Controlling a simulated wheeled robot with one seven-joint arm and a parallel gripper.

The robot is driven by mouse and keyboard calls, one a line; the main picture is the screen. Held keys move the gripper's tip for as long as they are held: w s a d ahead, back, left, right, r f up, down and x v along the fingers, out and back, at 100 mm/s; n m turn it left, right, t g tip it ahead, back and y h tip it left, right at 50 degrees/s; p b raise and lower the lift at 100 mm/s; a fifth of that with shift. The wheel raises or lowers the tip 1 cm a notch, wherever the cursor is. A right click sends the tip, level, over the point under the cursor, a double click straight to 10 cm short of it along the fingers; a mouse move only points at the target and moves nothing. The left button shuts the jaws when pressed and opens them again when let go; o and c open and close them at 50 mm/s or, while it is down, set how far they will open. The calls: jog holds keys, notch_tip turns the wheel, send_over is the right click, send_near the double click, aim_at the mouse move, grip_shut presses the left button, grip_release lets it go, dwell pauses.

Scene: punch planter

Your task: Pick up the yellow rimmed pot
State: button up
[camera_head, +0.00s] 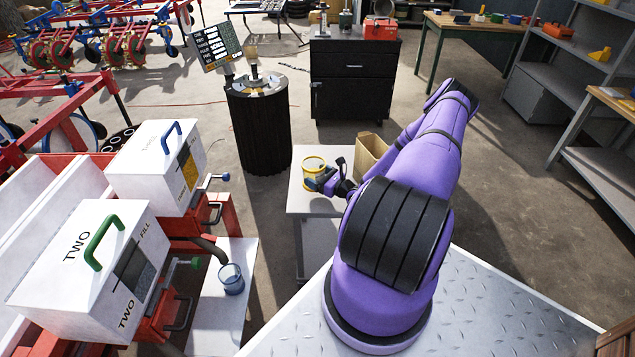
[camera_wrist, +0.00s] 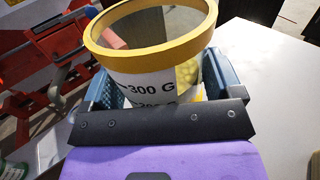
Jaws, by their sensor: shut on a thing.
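The yellow rimmed pot (camera_head: 313,164) is at the white side table, in front of my arm in the head view. In the wrist view the pot (camera_wrist: 145,78) is clear-walled with a yellow rim and a white label reading "300 G". Something yellow shows inside it. My gripper (camera_wrist: 150,95) has its blue fingers on either side of the pot and is shut on it. In the head view my gripper (camera_head: 328,181) reaches the pot from the right. Whether the pot's base touches the table cannot be told.
The white side table (camera_head: 312,205) also holds a tan open box (camera_head: 368,152) beside my arm. A black ribbed bin (camera_head: 260,130) stands behind the table.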

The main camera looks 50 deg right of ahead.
jog(key=s+a+r, duration=0.1)
jog(key=s+a, duration=0.8)
jog(key=s, duration=0.4)
jog(key=shift+r, duration=0.15)
jog(key=shift+a, duration=0.15)
